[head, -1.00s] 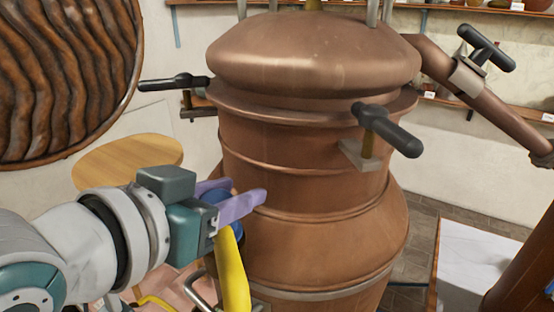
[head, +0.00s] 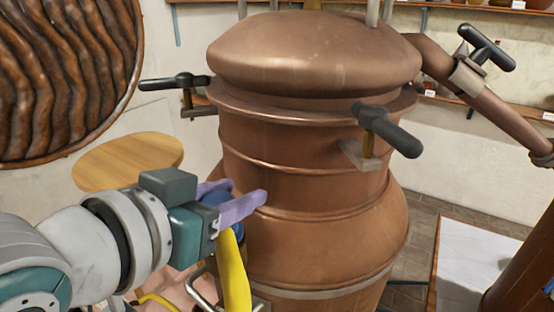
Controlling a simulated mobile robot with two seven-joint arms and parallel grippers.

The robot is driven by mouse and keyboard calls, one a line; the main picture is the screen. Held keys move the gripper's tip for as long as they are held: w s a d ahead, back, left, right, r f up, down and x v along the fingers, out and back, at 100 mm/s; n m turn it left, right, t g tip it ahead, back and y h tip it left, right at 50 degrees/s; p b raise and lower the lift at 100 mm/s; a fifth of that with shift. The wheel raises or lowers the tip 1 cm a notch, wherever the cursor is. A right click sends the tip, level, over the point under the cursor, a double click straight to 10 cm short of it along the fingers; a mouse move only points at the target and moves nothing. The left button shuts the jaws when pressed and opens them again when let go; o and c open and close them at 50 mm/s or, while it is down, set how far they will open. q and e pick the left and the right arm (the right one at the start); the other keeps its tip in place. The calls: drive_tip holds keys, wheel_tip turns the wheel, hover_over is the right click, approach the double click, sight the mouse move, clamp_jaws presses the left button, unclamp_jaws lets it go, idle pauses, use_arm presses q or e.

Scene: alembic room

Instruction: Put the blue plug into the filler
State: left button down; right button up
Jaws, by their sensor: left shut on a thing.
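My left gripper (head: 232,196) comes in from the left, its purple fingers shut on the blue plug (head: 214,198). The plug is mostly hidden between the fingers. It is held beside the left flank of the large copper still (head: 310,170). A yellow curved pipe (head: 235,272) stands right below the fingers, with a dark blue part (head: 238,231) at its top. I cannot tell whether this pipe is the filler or whether the held plug touches it. My right gripper is not in view.
Black-handled clamps stick out from the still at left (head: 175,82) and right (head: 388,130). A round wooden stool top (head: 128,162) is behind my left arm. A white-topped block (head: 468,262) is at lower right. Shelves (head: 500,108) line the back wall.

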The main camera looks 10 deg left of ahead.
idle(0.3)
use_arm(q)
drive_tip(key=shift+c, duration=1.6)
unclamp_jaws()
drive_tip(key=shift+s, duration=0.1)
drive_tip(key=s+a+r+g+y+p, duration=0.1)
drive_tip(key=s+a+g+p, duration=0.2)
drive_tip(key=s, duration=0.7)
drive_tip(key=s+a+r+n+g+y+p, duration=0.1)
drive_tip(key=s+a+g+y+p, duration=0.1)
drive_tip(key=s+g+p, duration=0.4)
drive_tip(key=s+a, duration=0.1)
drive_tip(key=s, duration=0.4)
drive_tip(key=shift+s+a+r, duration=0.15)
drive_tip(key=shift+s+a, duration=0.1)
drive_tip(key=shift+a, duration=0.05)
